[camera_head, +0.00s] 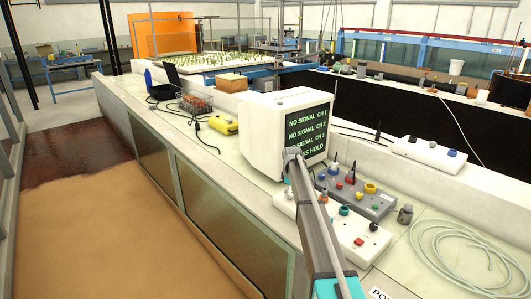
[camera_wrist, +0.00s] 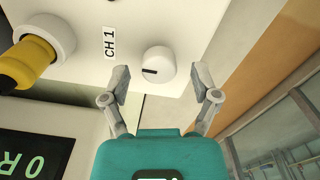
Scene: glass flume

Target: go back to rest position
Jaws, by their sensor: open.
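My gripper (camera_wrist: 168,86) is open in the wrist view, its two grey fingers apart with nothing held between them. A white round knob (camera_wrist: 158,64) with a dark mark lies just beyond the fingertips, on a pale panel (camera_wrist: 180,20) beside a "CH 1" label (camera_wrist: 109,42). I cannot tell whether a finger touches the knob. In the head view my arm reaches up from the bottom, over the bench, and its end hides most of the gripper near the monitor (camera_head: 262,135).
A yellow plug (camera_wrist: 28,62) sticks out at the wrist view's upper left. In the head view, a white control box (camera_head: 335,230), a grey box with colored knobs (camera_head: 372,203) and a coiled pale hose (camera_head: 455,250) crowd the bench. The brown floor (camera_head: 110,235) at left is clear.

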